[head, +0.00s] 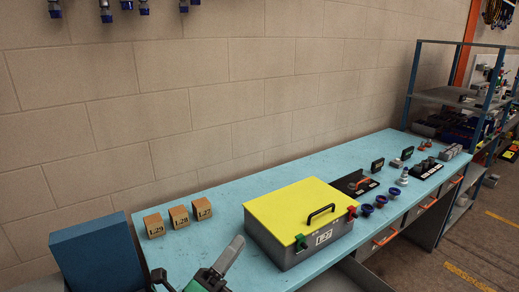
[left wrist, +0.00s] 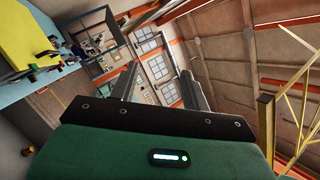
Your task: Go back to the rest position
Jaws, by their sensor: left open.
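My left gripper (head: 232,250) comes in at the bottom of the head view, green with a grey finger pointing up and right. It is in front of the bench, left of the grey case. In the left wrist view its two grey fingers (left wrist: 160,80) stand apart with nothing between them, pointing toward the windows and roof. My right gripper is not in view.
The blue bench (head: 232,210) holds a grey case with a yellow lid (head: 290,205), wooden blocks labelled L29, L28 and L27 (head: 178,217), blue-topped fittings (head: 381,201) and a black tray (head: 356,184). A blue box (head: 98,258) is at lower left.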

